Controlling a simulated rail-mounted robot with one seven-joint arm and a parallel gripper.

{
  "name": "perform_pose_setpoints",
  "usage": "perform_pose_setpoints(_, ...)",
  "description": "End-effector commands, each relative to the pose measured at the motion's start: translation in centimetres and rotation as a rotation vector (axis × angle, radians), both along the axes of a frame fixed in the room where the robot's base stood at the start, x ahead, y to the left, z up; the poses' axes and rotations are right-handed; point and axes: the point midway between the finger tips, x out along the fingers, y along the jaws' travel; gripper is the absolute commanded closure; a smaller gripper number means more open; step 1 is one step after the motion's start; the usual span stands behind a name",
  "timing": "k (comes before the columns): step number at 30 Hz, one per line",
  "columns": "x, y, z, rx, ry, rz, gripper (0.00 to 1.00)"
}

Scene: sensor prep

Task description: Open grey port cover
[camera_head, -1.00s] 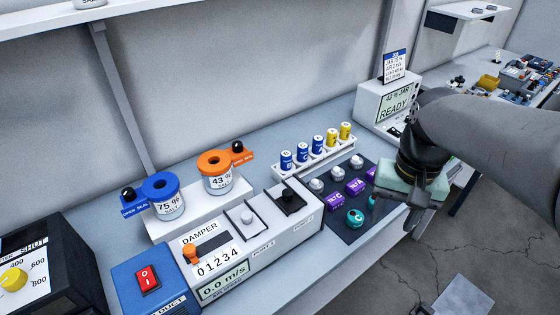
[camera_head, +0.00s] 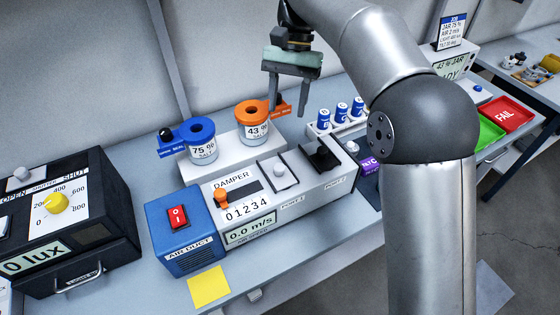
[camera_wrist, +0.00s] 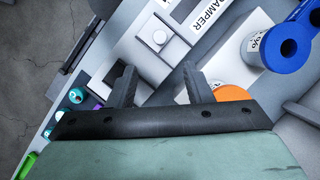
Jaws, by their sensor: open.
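My gripper (camera_head: 287,107) is open and empty, pointing down, above and behind the cover, beside the orange-lidded jar. In the wrist view, the gripper's fingers (camera_wrist: 160,72) are spread apart, with the grey cover beyond them. The black port cover (camera_head: 322,157) sits to the right at port 2.
The orange-lidded 43 % jar (camera_head: 254,122) and blue-lidded 75 % jar (camera_head: 200,142) stand on a white stand behind the duct box. The damper slider (camera_head: 222,196) is left of the grey cover. My arm hides part of the right bench.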

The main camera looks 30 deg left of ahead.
Motion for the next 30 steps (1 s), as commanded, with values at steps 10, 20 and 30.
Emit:
perform_pose_setpoints(10, -3.0, -0.6, -7.2, -0.002, 0.002, 0.001, 0.54)
perform_pose_setpoints(20, -5.0, -1.0, -12.1, -0.001, 0.001, 0.001, 0.54)
perform_pose_setpoints(30, -5.3, -1.1, -13.0, 0.000, -0.001, 0.000, 0.54)
